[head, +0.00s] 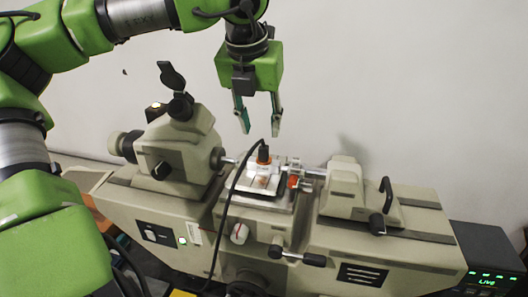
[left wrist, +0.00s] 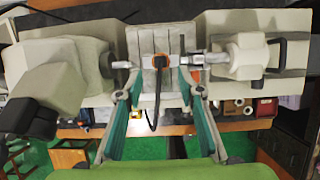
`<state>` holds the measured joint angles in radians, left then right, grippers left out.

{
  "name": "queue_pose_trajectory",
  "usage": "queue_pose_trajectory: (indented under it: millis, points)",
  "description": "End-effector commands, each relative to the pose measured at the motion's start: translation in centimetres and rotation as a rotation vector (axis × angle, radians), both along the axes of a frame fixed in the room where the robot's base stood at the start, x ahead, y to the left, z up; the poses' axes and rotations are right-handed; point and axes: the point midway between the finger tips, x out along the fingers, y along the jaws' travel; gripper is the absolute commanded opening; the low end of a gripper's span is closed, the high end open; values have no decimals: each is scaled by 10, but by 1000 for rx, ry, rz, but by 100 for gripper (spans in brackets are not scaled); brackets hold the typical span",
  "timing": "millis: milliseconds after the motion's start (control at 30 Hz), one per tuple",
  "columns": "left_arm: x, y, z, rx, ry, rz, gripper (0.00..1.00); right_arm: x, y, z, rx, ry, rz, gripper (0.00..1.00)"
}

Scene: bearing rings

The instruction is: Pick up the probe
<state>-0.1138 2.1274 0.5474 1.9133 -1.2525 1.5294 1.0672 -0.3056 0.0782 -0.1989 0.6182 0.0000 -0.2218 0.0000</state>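The probe (head: 263,154) is a small black cylinder with an orange band, standing upright on the machine's central stage (head: 262,203). A black cable runs from its top and loops down over the front of the machine. The probe also shows in the left wrist view (left wrist: 160,62), between the fingers in the picture. My left gripper (head: 261,132) points down, open and empty, just above the probe. Its two teal-lined fingers are apart and also show in the left wrist view (left wrist: 158,72). My right gripper is in neither view.
The beige measuring machine (head: 390,250) has a bulky left head (head: 175,150) and a right tailstock (head: 342,185), whose spindles flank the stage. An orange ring (head: 293,182) sits by the right spindle. A lit display box (head: 490,262) stands at right.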

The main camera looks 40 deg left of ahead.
Motion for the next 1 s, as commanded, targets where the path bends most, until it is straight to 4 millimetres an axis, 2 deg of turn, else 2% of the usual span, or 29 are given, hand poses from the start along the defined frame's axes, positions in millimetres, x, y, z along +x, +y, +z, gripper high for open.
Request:
queue_pose_trajectory:
  millis: [133, 300, 533, 700, 967, 1000]
  points:
    - [7, 4, -19, -1, 3, 0, 35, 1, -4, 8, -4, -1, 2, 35]
    - [11, 6, -29, -1, 0, 0, 35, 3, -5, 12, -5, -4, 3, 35]
    - [18, 10, -53, -2, 6, 0, 35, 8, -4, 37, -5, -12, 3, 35]
    - [25, 14, -71, -2, 1, 2, 35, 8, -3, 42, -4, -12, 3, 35]
    - [26, 15, -76, 0, -1, 2, 35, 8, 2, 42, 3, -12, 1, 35]
    - [26, 15, -76, 0, -1, 2, 32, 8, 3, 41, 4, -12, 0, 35]
